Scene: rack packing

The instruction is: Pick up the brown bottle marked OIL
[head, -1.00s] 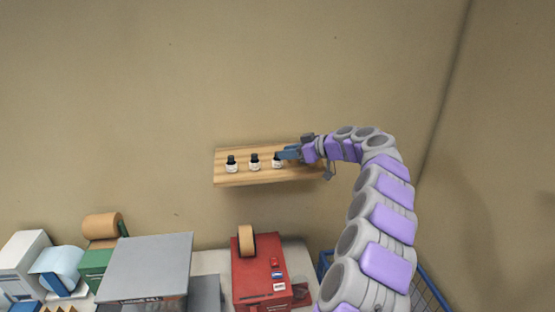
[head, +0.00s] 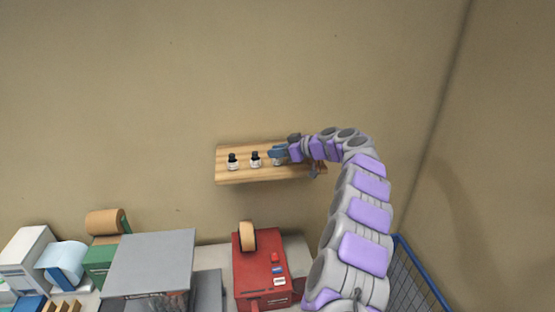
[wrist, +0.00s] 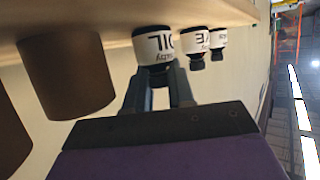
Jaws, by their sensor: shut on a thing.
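The wooden wall shelf (head: 235,176) carries the bottles.
Two similar bottles stand on the shelf to the left, the middle one (head: 255,160) and the far-left one (head: 233,162). Below are a red machine (head: 250,273), a grey-topped box (head: 150,262) and a blue wire basket (head: 412,275). The wall is close behind the shelf.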

